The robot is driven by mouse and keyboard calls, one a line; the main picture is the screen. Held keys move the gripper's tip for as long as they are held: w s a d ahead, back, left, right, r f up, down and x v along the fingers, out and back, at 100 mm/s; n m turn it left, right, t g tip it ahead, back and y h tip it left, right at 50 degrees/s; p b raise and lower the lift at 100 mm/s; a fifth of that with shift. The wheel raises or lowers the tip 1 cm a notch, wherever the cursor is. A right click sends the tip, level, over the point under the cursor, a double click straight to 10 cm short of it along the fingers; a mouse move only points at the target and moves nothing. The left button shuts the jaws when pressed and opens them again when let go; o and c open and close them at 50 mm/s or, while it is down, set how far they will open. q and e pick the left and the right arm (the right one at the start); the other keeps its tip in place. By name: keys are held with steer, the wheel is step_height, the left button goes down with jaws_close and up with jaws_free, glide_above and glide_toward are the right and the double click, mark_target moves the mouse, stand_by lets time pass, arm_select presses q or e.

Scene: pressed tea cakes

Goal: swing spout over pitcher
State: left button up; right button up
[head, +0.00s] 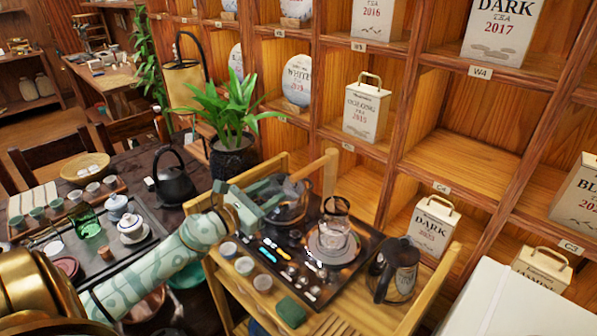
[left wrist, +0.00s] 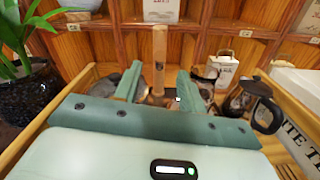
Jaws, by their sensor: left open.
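A clear glass vessel (head: 335,207), which may be the pitcher, stands on a round grey base (head: 330,246) on the dark tray of a wooden cart. I cannot make out a spout for certain. My left gripper (head: 284,199) is over the tray's back left part, left of that vessel. It is open, and its fingers partly hide a dark, rounded glass pot (head: 291,215). In the left wrist view, the open fingers (left wrist: 158,83) frame an upright wooden post (left wrist: 160,55) beyond them; nothing is seen gripped. My right gripper is out of view.
A dark glass-sided kettle (head: 397,268) stands at the cart's right; it also shows in the left wrist view (left wrist: 258,100). Several small cups (head: 245,265) line the tray's left edge. A potted plant (head: 232,125) and shelves of tea boxes stand behind. A white box (head: 500,300) is at front right.

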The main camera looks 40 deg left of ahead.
mark_target(299, 172)
arm_select(q)
steer(key=w, duration=0.3)
steer(key=w+d, duration=0.1)
steer(key=w, duration=0.6)
steer(key=shift+w+d, duration=0.25)
steer(key=shift+w, duration=0.1)
jaws_close()
